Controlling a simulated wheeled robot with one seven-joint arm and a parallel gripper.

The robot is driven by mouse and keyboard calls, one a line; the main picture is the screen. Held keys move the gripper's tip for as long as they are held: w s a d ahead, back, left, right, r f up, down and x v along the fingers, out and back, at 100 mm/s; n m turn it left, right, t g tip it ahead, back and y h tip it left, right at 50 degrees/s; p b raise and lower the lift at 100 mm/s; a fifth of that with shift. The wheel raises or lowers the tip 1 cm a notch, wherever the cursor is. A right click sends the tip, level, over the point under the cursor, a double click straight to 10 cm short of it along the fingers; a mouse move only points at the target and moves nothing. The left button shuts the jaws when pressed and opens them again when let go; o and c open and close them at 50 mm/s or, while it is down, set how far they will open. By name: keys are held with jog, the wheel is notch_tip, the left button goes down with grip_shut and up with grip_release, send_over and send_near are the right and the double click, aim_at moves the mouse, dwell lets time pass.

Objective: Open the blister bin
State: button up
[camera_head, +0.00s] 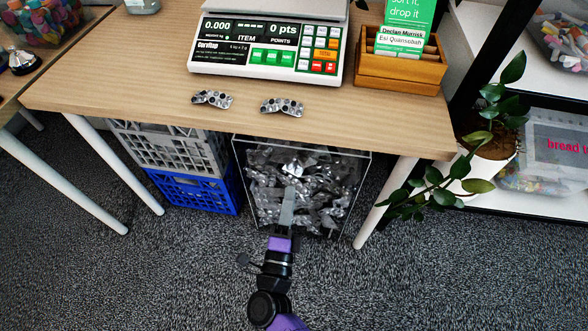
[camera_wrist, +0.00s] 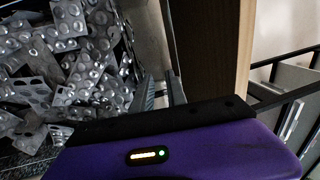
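The blister bin (camera_head: 368,165) is a clear-walled box full of silver blister packs, standing on the carpet under the table. Its packs also fill the left of the wrist view, where some blister packs (camera_wrist: 75,65) lie close to my gripper. In the head view my gripper (camera_head: 288,192) reaches over the front of the bin, its grey fingers overlapping the packs. In the wrist view my gripper (camera_wrist: 160,88) shows two grey fingers with a narrow gap between them. I see nothing held in the gap. Whether the fingers touch the bin's clear wall cannot be told.
The wooden table (camera_head: 140,75) overhangs the bin, carrying a scale (camera_head: 268,45) and two blister packs. A white table leg (camera_head: 385,200) and a potted plant (camera_head: 490,160) stand right of the bin. Grey and blue crates (camera_head: 195,190) stand left. Carpet in front is clear.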

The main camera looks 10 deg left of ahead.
aim_at(294, 170)
jog(key=shift+w+d+r+b, duration=0.1)
jog(key=shift+w+r+b, duration=0.15)
jog(key=shift+w, duration=1)
jog(key=shift+w+r+b, duration=0.3)
jog(key=shift+w, duration=1)
jog(key=shift+w+d+r+b, duration=0.1)
jog(key=shift+w+r+b, duration=0.15)
jog(key=shift+w, duration=1)
grip_shut()
jog(key=shift+a+f, duration=0.1)
